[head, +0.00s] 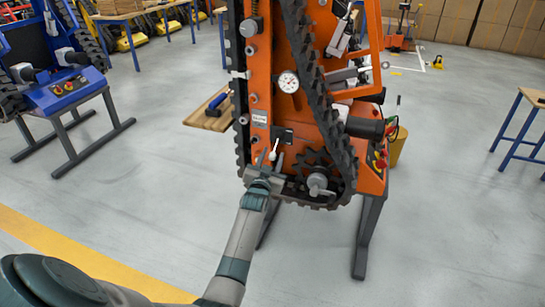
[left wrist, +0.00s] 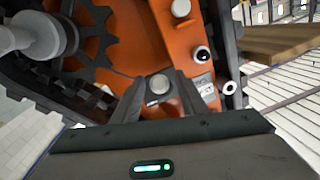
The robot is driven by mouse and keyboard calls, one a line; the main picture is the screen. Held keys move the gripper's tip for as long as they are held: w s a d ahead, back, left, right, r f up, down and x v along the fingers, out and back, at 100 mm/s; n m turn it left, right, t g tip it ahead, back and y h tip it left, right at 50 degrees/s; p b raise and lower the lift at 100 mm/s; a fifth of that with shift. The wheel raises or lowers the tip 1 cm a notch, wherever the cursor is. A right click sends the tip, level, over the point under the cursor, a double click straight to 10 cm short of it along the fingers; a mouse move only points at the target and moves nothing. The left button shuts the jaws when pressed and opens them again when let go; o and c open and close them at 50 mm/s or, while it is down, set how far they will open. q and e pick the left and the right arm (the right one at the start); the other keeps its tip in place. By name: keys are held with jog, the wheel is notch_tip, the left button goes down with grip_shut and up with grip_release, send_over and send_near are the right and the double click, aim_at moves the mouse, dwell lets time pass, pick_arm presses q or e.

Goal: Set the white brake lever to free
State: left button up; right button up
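The white brake lever (head: 274,149) is a short stick on the lower front of the orange tracked carrier (head: 259,133), just below a dark plate. It points up and leans slightly right in the head view. My left gripper (head: 271,160) is at the lever, with its fingers apart on either side of it. In the left wrist view, the lever's pale round end (left wrist: 158,85) shows between the two fingertips (left wrist: 160,80). Orange surface shows around it, and I cannot tell whether a finger touches it. The lever's base is partly hidden by the gripper. My right gripper is out of view.
Black toothed tracks (head: 322,105) and a dark sprocket (head: 312,170) lie close right of the gripper. A blue machine (head: 70,90) stands further left. The floor in front is clear.

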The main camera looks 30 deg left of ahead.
pick_arm(q)
jog(key=shift+w+a, duration=0.15)
jog(key=shift+w, duration=0.2)
grip_shut()
